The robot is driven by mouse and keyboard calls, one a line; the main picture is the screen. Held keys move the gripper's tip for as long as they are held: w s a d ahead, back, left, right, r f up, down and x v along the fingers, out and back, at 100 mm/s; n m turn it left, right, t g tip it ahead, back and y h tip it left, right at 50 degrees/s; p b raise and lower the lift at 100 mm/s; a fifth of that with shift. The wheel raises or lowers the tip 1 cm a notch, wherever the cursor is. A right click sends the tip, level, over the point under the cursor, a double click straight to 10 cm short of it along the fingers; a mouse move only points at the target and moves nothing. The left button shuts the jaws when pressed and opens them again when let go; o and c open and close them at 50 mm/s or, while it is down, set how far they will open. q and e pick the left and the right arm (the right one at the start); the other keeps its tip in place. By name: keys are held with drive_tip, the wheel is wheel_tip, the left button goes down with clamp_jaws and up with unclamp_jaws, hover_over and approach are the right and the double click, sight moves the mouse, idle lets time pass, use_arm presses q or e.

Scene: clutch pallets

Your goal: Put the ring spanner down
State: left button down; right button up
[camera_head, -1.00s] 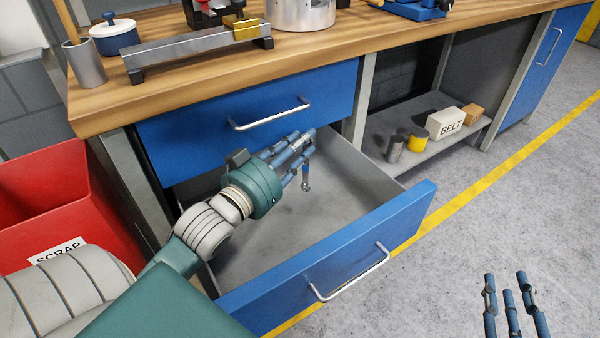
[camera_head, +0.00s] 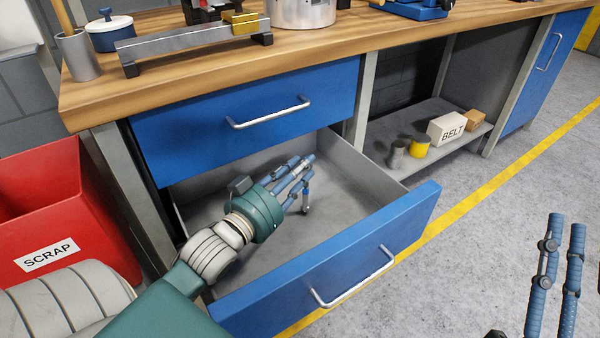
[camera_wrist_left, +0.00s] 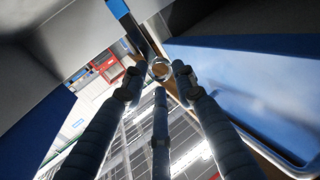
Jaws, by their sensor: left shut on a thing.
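My left gripper (camera_head: 301,168) is inside the open lower drawer (camera_head: 335,262), shut on the ring spanner (camera_head: 306,198). The spanner hangs steeply down from the fingertips, its ring end low near the drawer floor; I cannot tell whether it touches. In the left wrist view the spanner's bright ring (camera_wrist_left: 160,69) shows between the three fingertips (camera_wrist_left: 160,82), and the rest of it is hard to make out. My right gripper (camera_head: 560,250) is at the lower right over the floor, its visible fingers apart, with nothing seen between them.
The drawer floor around the left hand is clear. The shut upper drawer (camera_head: 245,118) and the wooden bench top (camera_head: 185,82) are above. A red scrap bin (camera_head: 62,215) stands left. A low shelf (camera_head: 440,158) at right holds a belt box (camera_head: 446,129) and small parts.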

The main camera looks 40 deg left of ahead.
drive_tip(key=shift+s+r, duration=0.25)
drive_tip(key=shift+r, duration=0.1)
use_arm(q)
drive_tip(key=shift+f, duration=0.15)
drive_tip(key=c, duration=1.4)
unclamp_jaws()
drive_tip(key=shift+f, duration=0.1)
drive_tip(key=s+p, duration=0.1)
drive_tip(key=s, duration=0.6)
drive_tip(key=shift+s+p, duration=0.25)
drive_tip(key=shift+p, duration=0.1)
use_arm(e)
drive_tip(key=w+f+g+h, duration=0.1)
drive_tip(key=w+f+g, duration=0.3)
drive_tip(key=f, duration=0.4)
use_arm(q)
drive_tip(key=shift+r, duration=0.25)
use_arm(e)
drive_tip(key=shift+f, duration=0.2)
